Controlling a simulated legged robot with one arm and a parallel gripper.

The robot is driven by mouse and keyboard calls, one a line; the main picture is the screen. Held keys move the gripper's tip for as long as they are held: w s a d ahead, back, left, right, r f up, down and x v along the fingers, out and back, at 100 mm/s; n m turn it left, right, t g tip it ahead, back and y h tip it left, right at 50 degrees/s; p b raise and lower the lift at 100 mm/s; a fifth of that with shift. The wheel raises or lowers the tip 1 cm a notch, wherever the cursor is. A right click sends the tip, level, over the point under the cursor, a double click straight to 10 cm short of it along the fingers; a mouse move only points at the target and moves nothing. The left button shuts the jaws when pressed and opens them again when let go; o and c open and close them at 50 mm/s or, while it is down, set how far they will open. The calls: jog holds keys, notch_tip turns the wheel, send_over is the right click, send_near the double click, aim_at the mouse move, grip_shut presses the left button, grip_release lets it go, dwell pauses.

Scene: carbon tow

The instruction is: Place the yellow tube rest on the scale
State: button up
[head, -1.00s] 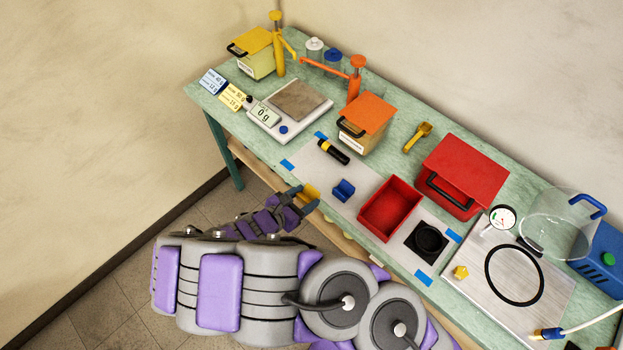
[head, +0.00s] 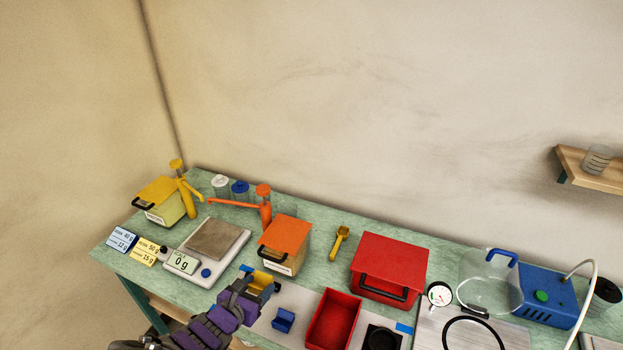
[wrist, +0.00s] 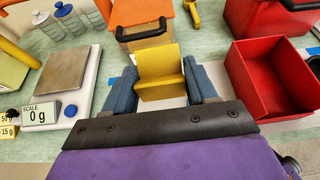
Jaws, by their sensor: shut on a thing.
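The yellow tube rest (wrist: 160,75) is held between the two blue fingers of my gripper (wrist: 165,88) in the wrist view. In the head view the yellow tube rest (head: 262,279) shows at the tip of my gripper (head: 260,284), above the bench in front of the orange box. The scale (head: 208,252) stands to the left of my gripper, with a bare grey-brown plate and a display reading 0 g. The scale (wrist: 60,75) also shows at the left of the wrist view, apart from the tube rest.
An orange box (head: 284,243) stands just behind my gripper. A blue rest (head: 284,319) and an open red bin (head: 333,318) lie to the right.

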jog(key=w+d+r, duration=1.2)
jog(key=d, duration=0.2)
jog(key=d+r, duration=0.5)
jog(key=d, duration=0.2)
jog(key=w+d+r+n+y+b, duration=0.1)
jog(key=d+r, duration=0.4)
jog(key=d, duration=0.3)
jog(key=shift+w, duration=0.2)
jog(key=shift+a, duration=0.15)
